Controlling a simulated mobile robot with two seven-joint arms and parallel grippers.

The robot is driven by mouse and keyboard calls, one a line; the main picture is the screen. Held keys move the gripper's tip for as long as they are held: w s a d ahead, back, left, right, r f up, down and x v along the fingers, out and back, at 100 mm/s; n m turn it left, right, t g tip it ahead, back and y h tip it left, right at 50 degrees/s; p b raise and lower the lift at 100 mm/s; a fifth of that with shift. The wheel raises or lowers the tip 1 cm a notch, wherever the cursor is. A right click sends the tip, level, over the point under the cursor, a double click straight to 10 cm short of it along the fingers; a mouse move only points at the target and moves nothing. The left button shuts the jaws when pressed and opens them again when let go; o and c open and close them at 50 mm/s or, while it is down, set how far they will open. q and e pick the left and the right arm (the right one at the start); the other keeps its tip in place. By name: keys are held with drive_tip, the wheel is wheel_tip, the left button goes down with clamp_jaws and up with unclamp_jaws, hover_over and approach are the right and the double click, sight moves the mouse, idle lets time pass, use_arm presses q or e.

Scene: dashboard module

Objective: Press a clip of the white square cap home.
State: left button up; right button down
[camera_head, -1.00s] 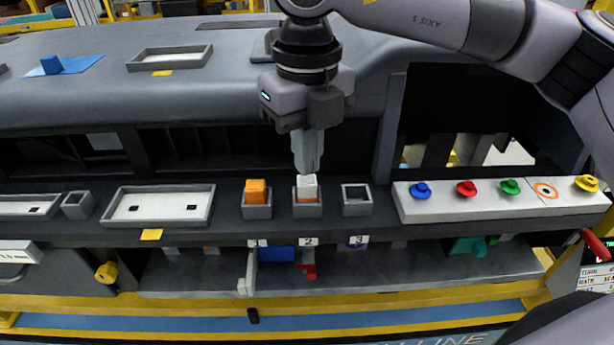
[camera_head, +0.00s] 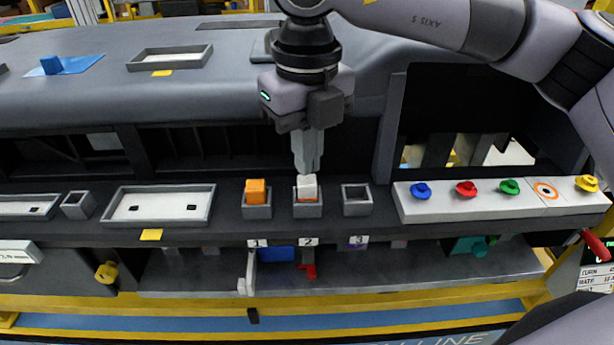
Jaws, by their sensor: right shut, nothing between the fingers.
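The white square cap (camera_head: 307,187) sits in the middle square socket (camera_head: 308,210), above the label 2. A thin orange strip shows below the cap, inside the socket. My right gripper (camera_head: 308,172) points straight down, shut and empty, with its fingertips at the top back edge of the cap. They look to be touching it, but I cannot be sure. The cap's clips are too small or hidden to make out. My left gripper is not in view.
An orange block (camera_head: 256,191) sits in the socket to the left. An empty square socket (camera_head: 356,199) is to the right. Farther right is a white panel (camera_head: 440,206) with coloured knobs. A shallow white tray (camera_head: 160,205) lies to the left.

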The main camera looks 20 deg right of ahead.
drive_tip(key=shift+f+b, duration=1.1)
drive_tip(key=shift+f, duration=0.15)
idle(0.6)
idle(0.5)
wheel_tip(320, 180, up, 8)
drive_tip(key=p, duration=0.5)
idle(0.4)
